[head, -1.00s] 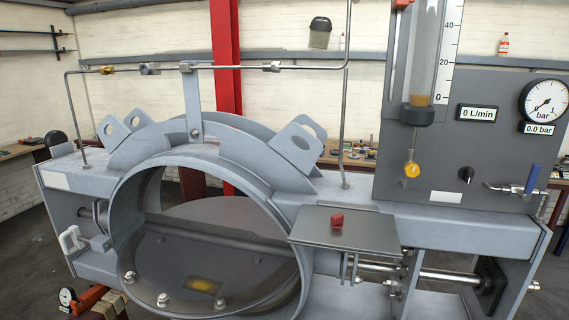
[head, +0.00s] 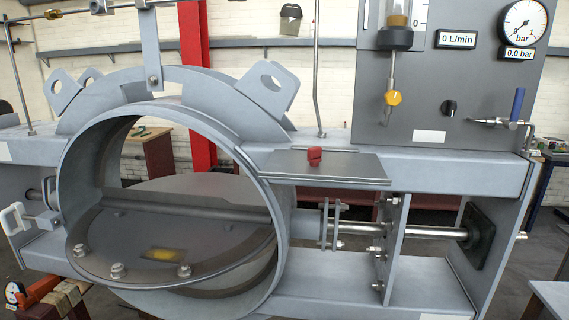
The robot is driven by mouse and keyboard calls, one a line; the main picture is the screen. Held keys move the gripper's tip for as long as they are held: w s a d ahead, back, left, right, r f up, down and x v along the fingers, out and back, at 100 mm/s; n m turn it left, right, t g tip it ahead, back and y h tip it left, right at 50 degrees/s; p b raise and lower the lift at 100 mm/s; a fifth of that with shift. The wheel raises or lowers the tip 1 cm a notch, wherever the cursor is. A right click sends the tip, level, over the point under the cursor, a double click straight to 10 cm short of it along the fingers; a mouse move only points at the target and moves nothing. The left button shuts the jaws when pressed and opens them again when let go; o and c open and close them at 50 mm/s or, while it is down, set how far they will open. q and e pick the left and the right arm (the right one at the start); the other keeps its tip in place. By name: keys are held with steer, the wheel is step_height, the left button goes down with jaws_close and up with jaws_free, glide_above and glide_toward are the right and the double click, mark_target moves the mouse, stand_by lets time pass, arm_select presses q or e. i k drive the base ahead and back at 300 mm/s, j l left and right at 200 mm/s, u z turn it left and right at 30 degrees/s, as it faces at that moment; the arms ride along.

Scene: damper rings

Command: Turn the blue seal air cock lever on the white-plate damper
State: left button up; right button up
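The blue seal air cock lever (head: 517,104) stands upright, slightly tilted, on its metal valve body (head: 495,122) at the right edge of the grey panel (head: 455,85). The damper (head: 275,215) is a large grey ring housing with a tilted disc (head: 170,240) inside. A blank white plate (head: 429,137) is fixed low on the panel, left of the cock. Neither of my grippers shows in the head view.
A gauge (head: 523,24) reads near zero, with displays showing 0 L/min (head: 457,40) and 0.0 bar (head: 518,54).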

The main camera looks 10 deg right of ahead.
mark_target(511, 124)
steer(key=z, duration=1.4)
steer(key=l, duration=0.2)
steer(key=i, duration=0.05)
